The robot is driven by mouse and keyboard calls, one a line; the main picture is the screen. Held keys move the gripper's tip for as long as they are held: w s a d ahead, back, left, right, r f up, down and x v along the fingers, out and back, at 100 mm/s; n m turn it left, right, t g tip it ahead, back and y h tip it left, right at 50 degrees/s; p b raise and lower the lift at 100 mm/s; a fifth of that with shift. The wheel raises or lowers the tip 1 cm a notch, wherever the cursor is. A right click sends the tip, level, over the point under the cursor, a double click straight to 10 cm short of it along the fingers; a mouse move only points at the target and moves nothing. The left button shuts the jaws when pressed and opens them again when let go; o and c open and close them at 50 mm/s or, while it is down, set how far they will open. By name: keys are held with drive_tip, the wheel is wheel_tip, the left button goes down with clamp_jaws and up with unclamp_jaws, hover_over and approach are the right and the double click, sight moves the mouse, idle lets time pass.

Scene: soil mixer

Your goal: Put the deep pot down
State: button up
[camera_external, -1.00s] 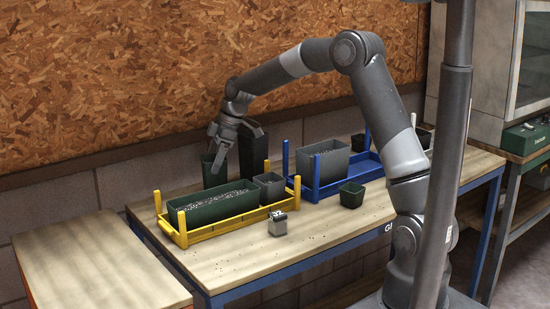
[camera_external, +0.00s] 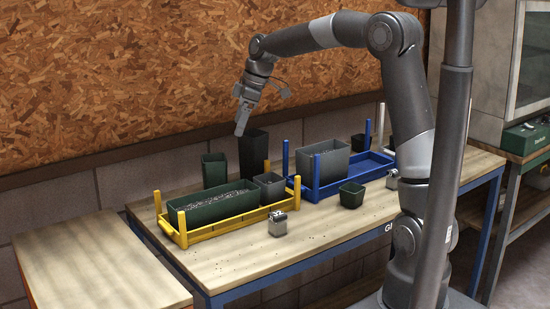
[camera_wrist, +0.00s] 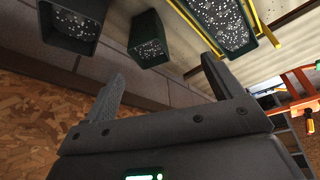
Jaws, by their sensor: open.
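A tall dark green pot (camera_external: 214,171) stands upright behind the yellow rack; its foot is hidden by the trough. A taller black pot (camera_external: 253,158) stands to its right. I cannot tell from looks alone which is the deep pot. My gripper (camera_external: 240,132) is open and empty, above and apart from both pots, near the black pot's rim in the picture. In the wrist view my gripper (camera_wrist: 163,72) has its fingers spread with nothing between them. The green pot (camera_wrist: 150,42) and the dark pot (camera_wrist: 72,27) show there with speckled soil inside.
The yellow rack (camera_external: 215,233) holds a long green trough (camera_external: 205,211) and a small grey pot (camera_external: 269,187). A blue rack (camera_external: 370,170) holds a grey box (camera_external: 322,162). The table's front is mostly clear.

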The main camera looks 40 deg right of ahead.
drive_tip(key=s+d+r+m+t+h, duration=0.1)
drive_tip(key=s+d+r+m, duration=0.15)
drive_tip(key=s, duration=0.65)
drive_tip(key=s+d+r+m+t+h, duration=0.1)
drive_tip(key=s+d+r+m, duration=0.2)
drive_tip(key=s, duration=0.6)
drive_tip(key=s+d+f+m, duration=0.2)
drive_tip(key=s+m, duration=0.1)
drive_tip(key=s, duration=0.4)
drive_tip(key=s+d+f+m+t+h, duration=0.1)
drive_tip(key=s+f+m, duration=0.2)
drive_tip(key=s, duration=0.5)
drive_tip(key=shift+d+f, duration=0.35)
